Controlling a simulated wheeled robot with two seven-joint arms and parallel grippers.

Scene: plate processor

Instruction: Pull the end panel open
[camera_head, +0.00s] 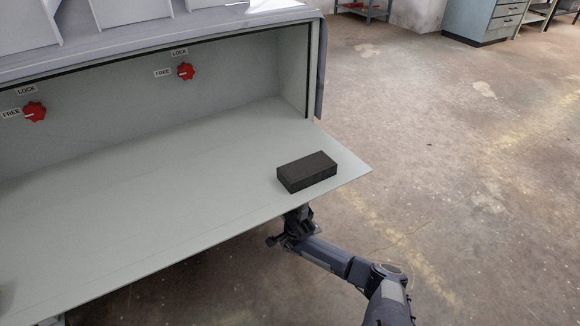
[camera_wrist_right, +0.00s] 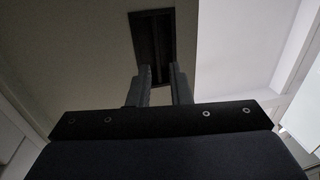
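The pale grey panel (camera_head: 150,215) is folded down and sticks out from the machine like a shelf. A black block (camera_head: 307,172) sits on its upper face near the right front corner. In the right wrist view a dark rectangular recess (camera_wrist_right: 152,45) shows in a grey surface. My right gripper (camera_head: 297,215) is below the panel's front edge, near the block; the panel partly hides it. In the wrist view its two fingers (camera_wrist_right: 163,76) are apart, with tips at the recess's near end. I cannot tell whether they touch it. My left gripper is not in view.
Inside the machine's opening are two red knobs, one at the right (camera_head: 186,71) and one at the left (camera_head: 34,111), with LOCK and FREE labels. The concrete floor (camera_head: 450,180) to the right is clear. A grey-blue drawer cabinet (camera_head: 480,22) stands far back.

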